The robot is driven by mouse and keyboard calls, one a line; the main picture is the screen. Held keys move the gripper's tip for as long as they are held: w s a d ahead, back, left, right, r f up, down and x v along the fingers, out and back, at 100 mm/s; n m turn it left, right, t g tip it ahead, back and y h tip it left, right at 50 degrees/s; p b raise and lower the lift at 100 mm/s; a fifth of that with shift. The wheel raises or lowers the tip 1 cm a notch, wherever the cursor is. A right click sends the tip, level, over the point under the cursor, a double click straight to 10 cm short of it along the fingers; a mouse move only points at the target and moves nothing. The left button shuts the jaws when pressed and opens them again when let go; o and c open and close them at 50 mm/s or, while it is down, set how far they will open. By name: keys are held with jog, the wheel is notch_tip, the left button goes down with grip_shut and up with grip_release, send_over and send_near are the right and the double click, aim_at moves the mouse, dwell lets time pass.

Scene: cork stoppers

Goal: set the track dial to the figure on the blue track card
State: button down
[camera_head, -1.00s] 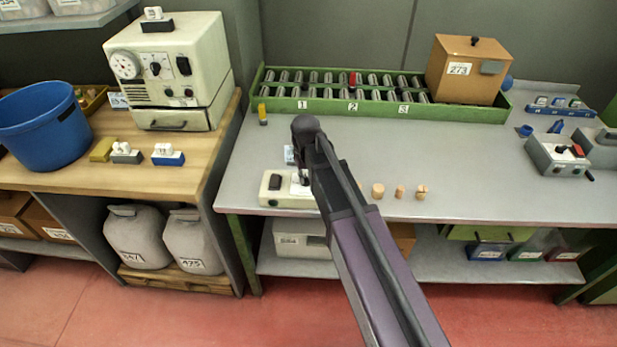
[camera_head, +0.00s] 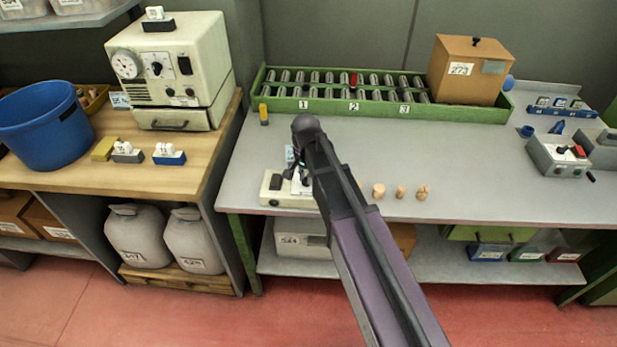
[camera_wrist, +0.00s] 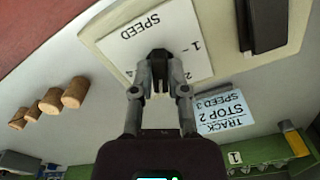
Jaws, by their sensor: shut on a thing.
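The track dial is a dark knob (camera_wrist: 158,56) on a white plate marked "SPEED" (camera_wrist: 120,42), with figures 1, 2 and 4 partly readable. It sits on a cream box (camera_head: 283,200). My gripper (camera_wrist: 160,62) is shut on the knob. My fingers hide part of the scale, so I cannot tell which figure the knob points to.
A dark switch (camera_wrist: 266,22) sits beside the dial on the same box. Several corks (camera_head: 378,190) stand to the right on the grey bench (camera_head: 450,150).

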jog(key=shift+m, duration=0.5)
jog(key=c, duration=0.6)
grip_release()
jog(key=shift+c, duration=0.2)
